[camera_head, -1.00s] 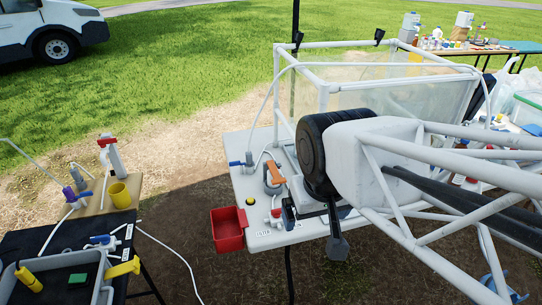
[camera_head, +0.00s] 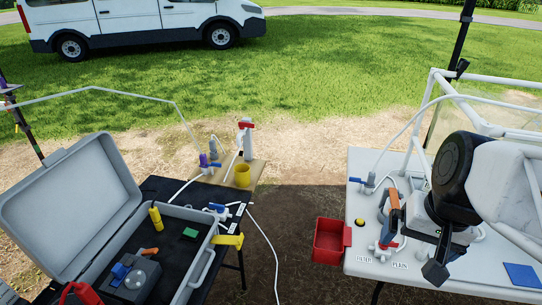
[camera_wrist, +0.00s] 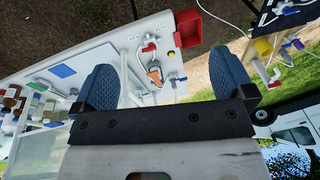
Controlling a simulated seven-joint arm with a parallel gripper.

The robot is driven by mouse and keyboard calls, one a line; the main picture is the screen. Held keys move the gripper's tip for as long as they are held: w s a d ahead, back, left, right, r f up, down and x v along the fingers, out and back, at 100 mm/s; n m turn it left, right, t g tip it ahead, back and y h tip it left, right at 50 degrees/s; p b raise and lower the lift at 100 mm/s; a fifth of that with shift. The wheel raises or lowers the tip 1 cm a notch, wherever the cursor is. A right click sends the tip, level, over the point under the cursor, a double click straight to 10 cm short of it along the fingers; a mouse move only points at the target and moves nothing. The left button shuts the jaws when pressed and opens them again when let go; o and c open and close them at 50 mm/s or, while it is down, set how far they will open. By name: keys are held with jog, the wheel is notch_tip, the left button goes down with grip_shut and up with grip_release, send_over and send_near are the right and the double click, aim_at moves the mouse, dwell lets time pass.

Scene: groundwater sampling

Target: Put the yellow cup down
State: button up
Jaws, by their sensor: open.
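The yellow cup (camera_head: 242,175) stands upright on a small wooden board (camera_head: 210,183) by the left table, beside a tap post. Nothing is holding it. It also shows in the wrist view near the upper right (camera_wrist: 263,47). My gripper (camera_head: 436,268) is over the white table at the right, well apart from the cup. In the wrist view my gripper (camera_wrist: 163,68) has its two blue fingers wide apart, with nothing between them.
A grey open case (camera_head: 70,210) lies on the dark left table. A red bin (camera_head: 331,241) hangs at the left edge of the white table (camera_head: 400,262), which carries valves and tubes. A white hose crosses the gap between the tables.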

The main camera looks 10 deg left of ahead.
jog(key=w+a+f+m+g+y, duration=0.2)
jog(key=w+a+m+g+y, duration=0.3)
jog(key=w+a, duration=1.15)
jog(key=m+t+y, duration=0.4)
jog(key=m+y, duration=0.5)
send_over(248, 172)
jog(key=s+d, duration=1)
jog(key=d, duration=0.2)
notch_tip(248, 172, down, 17)
jog(key=w+a+f+m+t, duration=0.1)
jog(key=w+a+f+m, duration=0.1)
jog(key=f, duration=0.3)
jog(key=w+a+f+m+t+y, duration=0.1)
jog(key=w+a+f+m+t, duration=0.1)
jog(key=f, duration=0.3)
jog(key=w+a+f+m+t, duration=0.1)
jog(key=w+a+f+m, duration=0.1)
jog(key=w+a+f, duration=0.2)
jog(key=shift+w+a+f+m+t+y, duration=0.1)
jog(key=shift+w+f+m+t+y, duration=0.25)
jog(key=shift+f, duration=0.2)
jog(key=shift+x, duration=1.25)
jog(key=shift+a, duration=0.1)
